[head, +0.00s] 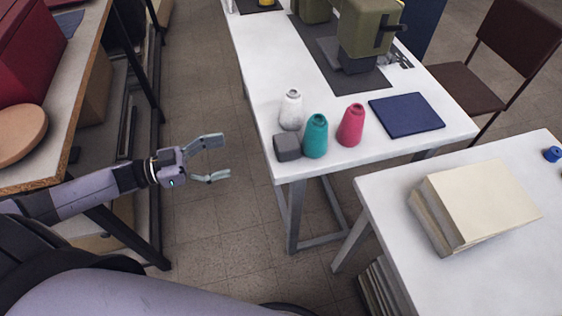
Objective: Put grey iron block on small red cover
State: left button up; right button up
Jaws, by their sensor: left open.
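The grey iron block (287,147) is a small dark grey cube at the near left corner of the white sewing table (447,133). It sits just left of a teal thread cone and in front of a white one. My left gripper (222,158) is open and empty, left of the table corner and apart from the block, its fingers pointing toward the table. I cannot make out a small red cover for certain; a large red object (28,68) stands on the left bench. My right gripper is not in view.
White (291,110), teal (315,137) and pink (351,126) thread cones crowd the block's right and back. A flat navy cover (406,115) and a green sewing machine (368,32) are beyond. A second white table (492,268) holds a cream stack (481,196). Floor shows between bench and tables.

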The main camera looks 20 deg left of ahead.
pick_arm(q)
send_near(287, 140)
jog(key=p+x, duration=0.1)
jog(key=x, duration=0.3)
jog(key=shift+d+f, duration=0.1)
jog(key=shift+w+d, duration=0.3)
jog(key=shift+d, duration=0.1)
jog(key=shift+p+x, duration=0.5)
jog(key=shift+x, duration=1.9)
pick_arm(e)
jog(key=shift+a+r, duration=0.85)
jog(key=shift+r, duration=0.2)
pick_arm(q)
jog(key=shift+c, duration=0.3)
jog(key=c, duration=1.6)
grip_shut()
